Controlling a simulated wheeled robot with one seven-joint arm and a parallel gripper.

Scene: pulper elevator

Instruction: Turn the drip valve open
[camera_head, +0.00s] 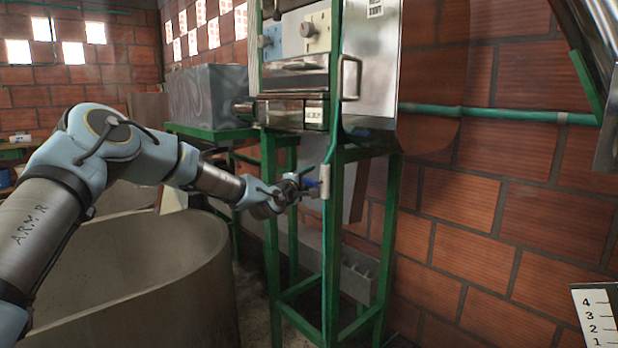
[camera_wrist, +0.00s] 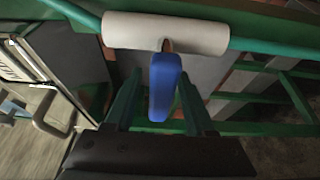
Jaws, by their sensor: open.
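The drip valve is a white cylindrical body (camera_wrist: 167,33) on a thin green pipe, with a blue lever handle (camera_wrist: 165,88). In the head view the white body (camera_head: 325,181) sits on the front of the green stand, and the small blue handle (camera_head: 311,184) sticks out to its left. My gripper (camera_wrist: 160,98) is open, with one dark green finger on each side of the blue handle. The handle lies between the fingers with a gap visible on both sides. In the head view my gripper (camera_head: 303,185) is small and partly merges with the handle.
The green metal stand (camera_head: 334,245) carries a steel machine (camera_head: 370,60) with a handle and a knob. A round concrete tank (camera_head: 150,280) stands below my arm. A brick wall (camera_head: 500,200) with a green pipe (camera_head: 480,113) is behind. A numbered scale (camera_head: 597,315) is at lower right.

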